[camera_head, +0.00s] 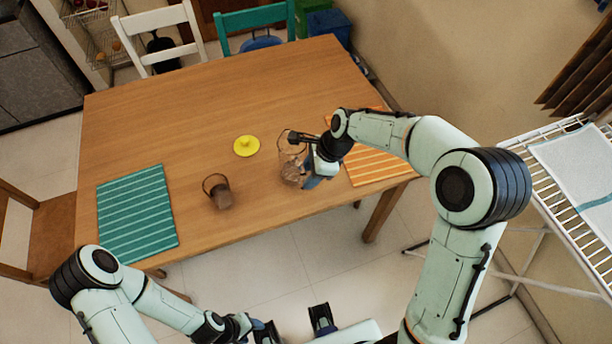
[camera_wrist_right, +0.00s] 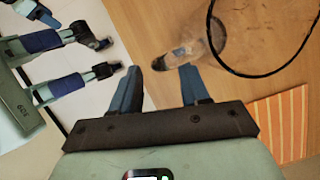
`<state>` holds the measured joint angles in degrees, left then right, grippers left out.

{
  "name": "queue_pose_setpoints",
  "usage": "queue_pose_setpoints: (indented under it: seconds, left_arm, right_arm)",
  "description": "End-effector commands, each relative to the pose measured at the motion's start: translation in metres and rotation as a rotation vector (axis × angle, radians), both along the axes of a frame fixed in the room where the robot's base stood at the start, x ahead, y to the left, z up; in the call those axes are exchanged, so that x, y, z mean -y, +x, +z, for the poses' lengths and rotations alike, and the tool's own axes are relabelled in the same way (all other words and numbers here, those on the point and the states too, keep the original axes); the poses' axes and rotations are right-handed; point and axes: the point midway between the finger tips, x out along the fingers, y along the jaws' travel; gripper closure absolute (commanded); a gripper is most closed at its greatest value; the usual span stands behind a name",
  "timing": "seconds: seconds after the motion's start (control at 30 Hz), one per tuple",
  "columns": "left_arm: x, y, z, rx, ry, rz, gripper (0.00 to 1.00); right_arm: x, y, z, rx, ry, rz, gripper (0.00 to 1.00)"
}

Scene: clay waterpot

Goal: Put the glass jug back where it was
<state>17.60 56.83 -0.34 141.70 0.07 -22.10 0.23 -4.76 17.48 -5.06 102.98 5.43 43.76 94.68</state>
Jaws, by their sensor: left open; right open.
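The glass jug (camera_head: 291,173), see-through and brownish with a thin dark hoop handle, stands near the table's front edge, left of the orange striped mat. In the right wrist view the jug (camera_wrist_right: 208,42) lies just beyond my fingertips, its large hoop to the right. My right gripper (camera_head: 303,158) is open beside the jug in the head view and partly covers it. Its two blue fingers (camera_wrist_right: 173,68) show apart with no object gripped; whether one touches the glass I cannot tell. My left gripper (camera_head: 293,325) is open and empty, low in front of the table.
A small brown pot with a hoop handle (camera_head: 221,193) and a yellow round item (camera_head: 246,146) stand left of the jug. A teal striped mat (camera_head: 137,214) lies at left, an orange striped mat (camera_head: 375,165) at right. The table (camera_head: 200,100) is clear at the back.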

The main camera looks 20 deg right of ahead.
Motion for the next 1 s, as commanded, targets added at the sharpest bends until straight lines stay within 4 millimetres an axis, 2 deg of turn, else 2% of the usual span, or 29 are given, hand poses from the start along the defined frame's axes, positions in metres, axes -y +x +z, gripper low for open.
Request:
queue_pose_setpoints:
  seconds: [0.03,0.2,0.4,0.6,1.0]
  left_arm:
    - [0.000,0.001,0.003,0.001,0.000,0.000,0.44]
    - [0.000,0.004,0.008,0.004,0.000,0.000,0.44]
    - [0.000,0.006,0.012,0.007,0.000,0.000,0.44]
    - [0.000,0.006,0.013,0.007,0.000,0.000,0.44]
    - [0.000,0.006,0.013,0.007,0.000,0.000,0.44]
  right_arm:
    - [0.005,0.000,0.013,0.007,0.000,-0.002,0.55]
    - [0.018,-0.005,0.048,0.005,0.000,-0.001,0.55]
    - [0.030,-0.010,0.077,0.002,0.001,-0.001,0.55]
    - [0.034,-0.012,0.087,0.000,0.000,0.000,0.55]
    - [0.034,-0.012,0.087,-0.001,0.000,0.000,0.55]
